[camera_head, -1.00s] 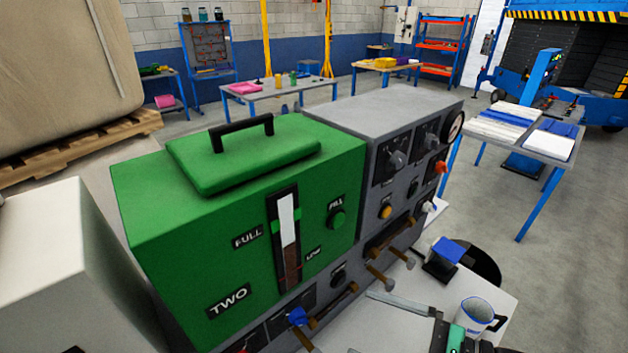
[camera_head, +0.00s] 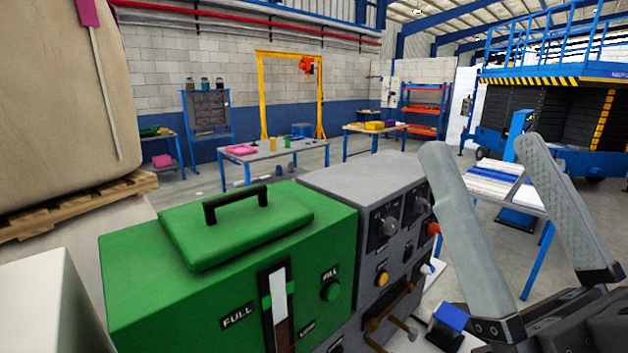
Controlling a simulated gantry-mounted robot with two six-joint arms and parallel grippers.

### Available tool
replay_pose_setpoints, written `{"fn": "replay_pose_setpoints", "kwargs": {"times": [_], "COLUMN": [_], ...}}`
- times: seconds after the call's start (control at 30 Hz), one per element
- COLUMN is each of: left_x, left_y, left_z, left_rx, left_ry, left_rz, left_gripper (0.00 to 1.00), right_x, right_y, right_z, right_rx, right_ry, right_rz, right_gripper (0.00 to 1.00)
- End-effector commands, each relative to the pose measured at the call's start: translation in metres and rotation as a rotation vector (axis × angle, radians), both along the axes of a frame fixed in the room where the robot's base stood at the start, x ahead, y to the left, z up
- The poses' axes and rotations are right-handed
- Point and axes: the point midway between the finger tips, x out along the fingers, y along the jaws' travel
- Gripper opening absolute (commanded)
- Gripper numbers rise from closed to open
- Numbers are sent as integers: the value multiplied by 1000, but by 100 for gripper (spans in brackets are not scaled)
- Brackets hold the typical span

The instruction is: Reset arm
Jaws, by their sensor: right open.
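My right gripper (camera_head: 484,148) shows large at the right, close to the camera. Its two grey fingers point up and stand wide apart, with nothing between them. Its dark body is at the lower right edge. It is to the right of the green and grey machine panel (camera_head: 375,160), and the left finger overlaps the panel's right edge in the picture. My left gripper does not show.
The green box (camera_head: 130,250) with a black handle fills the lower middle. A blue block (camera_head: 452,318) is beside the panel, below the gripper. Work tables (camera_head: 262,153) stand at the back, and a blue lift (camera_head: 545,100) at the right. A pale block (camera_head: 50,310) is at lower left.

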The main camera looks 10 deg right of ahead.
Motion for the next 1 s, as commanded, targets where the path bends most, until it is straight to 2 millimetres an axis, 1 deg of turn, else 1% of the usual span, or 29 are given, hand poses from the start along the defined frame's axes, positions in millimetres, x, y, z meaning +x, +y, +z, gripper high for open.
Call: {"fn": "replay_pose_setpoints", "kwargs": {"times": [0.03,0.1,0.17,0.2,0.27,0.3,0.37,0.4,0.47,0.5,0.6,0.63,0.7,0.8,0.9,1.0], "left_x": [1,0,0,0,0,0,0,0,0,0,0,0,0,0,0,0], "left_y": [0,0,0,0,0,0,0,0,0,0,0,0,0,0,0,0], "left_z": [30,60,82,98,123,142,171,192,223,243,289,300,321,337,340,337], "left_rx": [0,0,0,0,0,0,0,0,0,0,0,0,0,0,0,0], "left_ry": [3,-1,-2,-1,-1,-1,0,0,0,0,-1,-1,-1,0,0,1], "left_rz": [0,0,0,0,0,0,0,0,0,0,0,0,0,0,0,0], "left_gripper": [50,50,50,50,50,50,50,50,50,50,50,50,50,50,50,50], "right_x": [0,-1,0,0,0,0,0,0,0,0,0,0,0,0,0,0], "right_y": [-1,-1,-2,-2,-2,-2,-2,-2,-2,-2,-2,-2,-2,-2,-2,-2], "right_z": [32,60,82,98,124,142,171,192,223,243,289,300,321,337,340,337], "right_rx": [17,15,15,15,14,14,14,14,14,14,13,13,14,14,14,13], "right_ry": [-1,-3,-3,-3,-3,-3,-3,-3,-3,-3,-3,-3,-3,-3,-3,-3], "right_rz": [13,8,7,6,5,5,3,3,3,3,2,2,1,1,1,1], "right_gripper": [100,100,100,100,100,100,100,100,100,100,100,100,100,100,100,100]}}
